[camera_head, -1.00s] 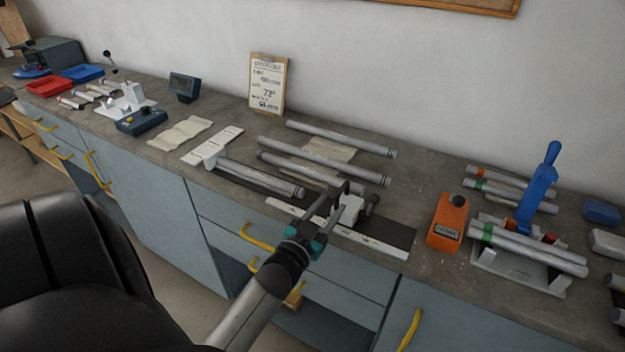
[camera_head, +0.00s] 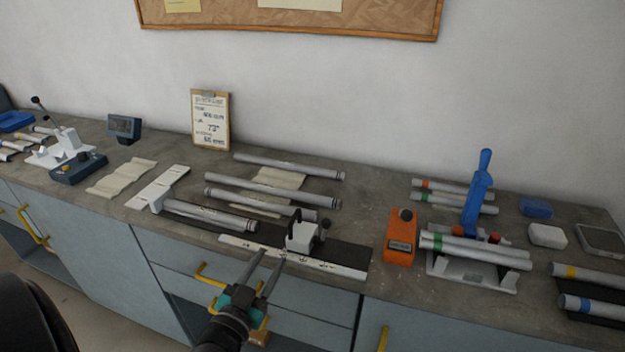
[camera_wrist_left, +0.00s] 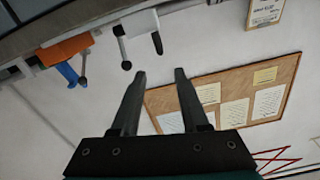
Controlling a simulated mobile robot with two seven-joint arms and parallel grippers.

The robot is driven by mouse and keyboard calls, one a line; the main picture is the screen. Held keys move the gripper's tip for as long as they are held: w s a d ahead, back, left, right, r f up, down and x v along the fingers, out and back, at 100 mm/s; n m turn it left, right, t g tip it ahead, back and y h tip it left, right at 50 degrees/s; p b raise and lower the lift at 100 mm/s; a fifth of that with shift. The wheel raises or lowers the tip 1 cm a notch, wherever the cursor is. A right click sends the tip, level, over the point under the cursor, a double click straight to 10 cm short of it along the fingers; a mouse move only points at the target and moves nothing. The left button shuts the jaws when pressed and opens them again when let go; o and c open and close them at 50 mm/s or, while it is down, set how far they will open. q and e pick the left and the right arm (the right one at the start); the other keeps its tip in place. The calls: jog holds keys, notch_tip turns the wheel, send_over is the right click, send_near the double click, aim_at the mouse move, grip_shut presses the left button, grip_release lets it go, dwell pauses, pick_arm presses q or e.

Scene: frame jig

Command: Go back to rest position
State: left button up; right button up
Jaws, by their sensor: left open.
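My left gripper (camera_head: 266,267) is open and empty in the head view, in front of the bench edge and below the white ruler strip (camera_head: 290,257). In the left wrist view its two fingers (camera_wrist_left: 160,78) stand apart with nothing between them. Behind it in the head view, a white clamp block (camera_head: 302,236) with a dark knob sits on the dark mat (camera_head: 350,254). A grey tube (camera_head: 210,215) lies on the mat to the left of the block, apart from the gripper. My right gripper is not in view.
More tubes (camera_head: 290,165) lie at the back of the grey bench (camera_head: 150,150). An orange box (camera_head: 400,240) and a blue-handled press (camera_head: 478,195) holding tubes stand to the right. Yellow drawer handles (camera_head: 212,277) stick out near my left gripper. A corkboard (camera_head: 350,15) hangs above.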

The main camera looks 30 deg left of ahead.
pick_arm(q)
jog(key=s+d+f+g+h+b, duration=0.1)
jog(key=s+d+f+g+b, duration=0.15)
jog(key=f, duration=0.85)
jog(key=s+d+f+g+h+b, duration=0.1)
jog(key=s+d+f+g, duration=0.25)
jog(key=f, duration=0.75)
jog(key=s+d+f+g+h+b, duration=0.15)
jog(key=s+d+f, duration=0.25)
jog(key=f, duration=0.7)
jog(key=s+d+f+m+g+b, duration=0.1)
jog(key=s+f+g, duration=0.3)
jog(key=s+f, duration=0.4)
jog(key=s+d+f+m+g+b, duration=0.1)
jog(key=s+f+g, duration=0.4)
jog(key=s, duration=0.9)
notch_tip(320, 180, down, 3)
jog(key=shift+s+d+r+m+b, duration=0.1)
jog(key=shift+s+d+m+b, duration=0.25)
jog(key=shift+d, duration=0.55)
jog(key=shift+w+h, duration=0.15)
jog(key=shift+h, duration=0.1)
